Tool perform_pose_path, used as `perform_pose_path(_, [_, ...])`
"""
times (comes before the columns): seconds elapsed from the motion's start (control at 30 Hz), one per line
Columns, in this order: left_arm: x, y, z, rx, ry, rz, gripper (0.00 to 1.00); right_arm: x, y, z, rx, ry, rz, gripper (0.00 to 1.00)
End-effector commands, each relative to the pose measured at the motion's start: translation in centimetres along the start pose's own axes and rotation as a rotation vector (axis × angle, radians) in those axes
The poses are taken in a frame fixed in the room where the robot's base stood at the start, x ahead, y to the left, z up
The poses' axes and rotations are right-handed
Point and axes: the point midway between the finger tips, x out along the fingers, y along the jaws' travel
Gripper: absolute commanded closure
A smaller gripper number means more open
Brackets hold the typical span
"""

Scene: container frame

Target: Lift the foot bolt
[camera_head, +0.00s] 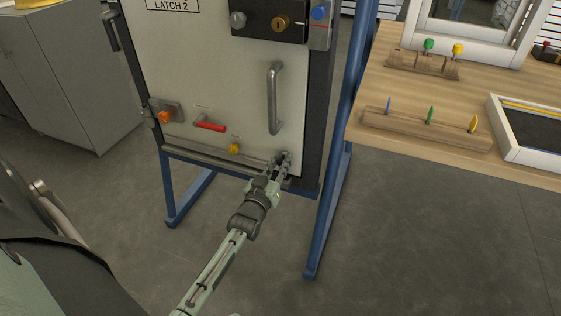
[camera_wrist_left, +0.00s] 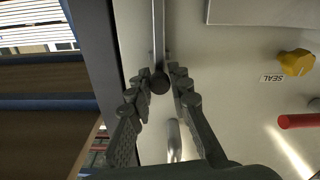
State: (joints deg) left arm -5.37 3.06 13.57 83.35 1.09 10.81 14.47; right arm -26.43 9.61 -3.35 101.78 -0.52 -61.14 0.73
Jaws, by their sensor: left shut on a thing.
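The foot bolt (camera_wrist_left: 158,35) is a grey metal rod with a dark round end, in front of the pale door. It shows best in the left wrist view, running from the top edge down to my fingertips. My left gripper (camera_head: 282,162) is at the door's lower right corner. In the left wrist view, its two fingers (camera_wrist_left: 156,80) are closed on either side of the bolt's round end. In the head view the gripper hides most of the bolt. My right gripper is not in view.
The door (camera_head: 220,85) carries a grey handle (camera_head: 273,98), a red lever (camera_head: 210,125), a yellow knob (camera_head: 234,148) and an orange-tipped latch (camera_head: 165,115). A blue frame (camera_head: 327,210) supports it. A wooden table (camera_head: 410,90) with pegged blocks stands at right. Open floor lies in front.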

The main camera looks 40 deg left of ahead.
Motion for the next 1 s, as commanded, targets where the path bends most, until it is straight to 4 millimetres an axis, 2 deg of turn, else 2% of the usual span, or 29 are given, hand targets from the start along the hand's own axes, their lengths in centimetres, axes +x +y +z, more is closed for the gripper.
perform_pose_path(0.03, [0.2,0.1,-0.6,0.000,0.012,0.002,1.00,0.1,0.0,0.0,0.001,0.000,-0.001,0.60])
perform_pose_path(0.27, [0.2,0.1,-0.7,0.000,0.016,0.003,1.00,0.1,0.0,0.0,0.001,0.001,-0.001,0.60])
perform_pose_path(0.3, [0.2,0.1,-0.8,0.000,0.017,0.003,0.77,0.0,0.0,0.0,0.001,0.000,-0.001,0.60])
perform_pose_path(0.43, [0.2,0.1,-0.6,0.000,0.014,0.003,0.60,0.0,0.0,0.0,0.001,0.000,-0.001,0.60])
perform_pose_path(0.77, [-0.1,0.1,-0.3,0.000,0.007,0.001,0.60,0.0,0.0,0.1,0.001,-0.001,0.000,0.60])
perform_pose_path(0.87, [-1.0,0.0,-0.2,0.000,0.006,0.001,0.60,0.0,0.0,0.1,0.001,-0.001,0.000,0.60])
perform_pose_path(1.0, [-3.6,0.0,-0.2,0.001,0.005,0.001,0.60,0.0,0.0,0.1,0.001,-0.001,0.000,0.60])
